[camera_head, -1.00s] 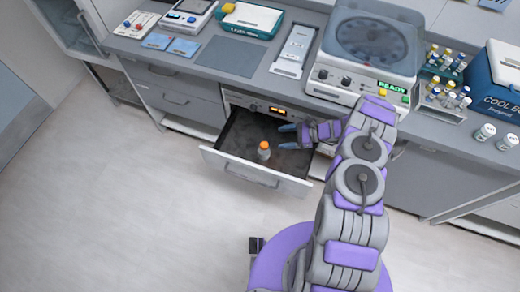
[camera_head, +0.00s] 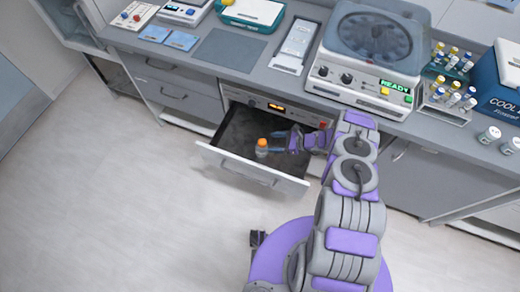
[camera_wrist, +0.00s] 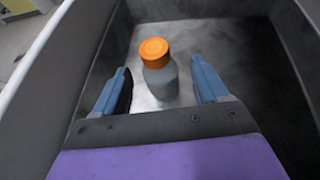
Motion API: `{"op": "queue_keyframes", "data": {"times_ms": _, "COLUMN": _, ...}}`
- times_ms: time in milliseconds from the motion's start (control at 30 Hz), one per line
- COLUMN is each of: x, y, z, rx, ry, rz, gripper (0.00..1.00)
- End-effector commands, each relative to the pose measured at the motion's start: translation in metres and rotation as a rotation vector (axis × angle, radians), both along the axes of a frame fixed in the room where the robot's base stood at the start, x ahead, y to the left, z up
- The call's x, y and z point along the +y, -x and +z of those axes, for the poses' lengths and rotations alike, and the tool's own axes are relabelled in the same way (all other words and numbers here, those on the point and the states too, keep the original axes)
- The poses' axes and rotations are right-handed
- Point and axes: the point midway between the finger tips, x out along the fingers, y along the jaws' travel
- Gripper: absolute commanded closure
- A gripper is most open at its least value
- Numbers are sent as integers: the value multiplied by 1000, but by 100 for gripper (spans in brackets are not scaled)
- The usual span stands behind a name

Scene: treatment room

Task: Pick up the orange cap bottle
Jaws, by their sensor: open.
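The orange cap bottle (camera_head: 262,148) stands upright in the open drawer (camera_head: 236,163) under the counter. It is a small grey-blue bottle with an orange cap, and it also shows in the wrist view (camera_wrist: 159,75). My gripper (camera_head: 274,142) is open inside the drawer, reaching in from the right. In the wrist view, the bottle stands between and slightly beyond the two blue fingers (camera_wrist: 165,85), with a gap on each side. The head view does not clearly show whether a finger touches it.
The drawer's walls (camera_wrist: 57,65) rise close around my gripper. Above is the counter with a centrifuge (camera_head: 370,50), a vial rack (camera_head: 447,105), a blue cooler box (camera_head: 500,85) and a dark mat (camera_head: 229,50). The floor (camera_head: 130,210) at the left is clear.

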Motion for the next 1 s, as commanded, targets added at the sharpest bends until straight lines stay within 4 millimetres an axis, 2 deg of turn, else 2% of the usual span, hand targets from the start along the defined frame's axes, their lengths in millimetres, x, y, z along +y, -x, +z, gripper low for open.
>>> {"op": "queue_keyframes", "data": {"times_ms": 100, "x": 17, "y": -2, "z": -10, "rx": 2, "ry": -5, "rz": 2, "gripper": 27}}
{"op": "queue_keyframes", "data": {"times_ms": 400, "x": 40, "y": -6, "z": -18, "rx": 1, "ry": -1, "rz": 0, "gripper": 27}}
{"op": "queue_keyframes", "data": {"times_ms": 700, "x": 78, "y": -7, "z": -33, "rx": 1, "ry": 1, "rz": 2, "gripper": 27}}
{"op": "queue_keyframes", "data": {"times_ms": 1000, "x": 82, "y": -9, "z": -35, "rx": 1, "ry": -3, "rz": -2, "gripper": 27}}
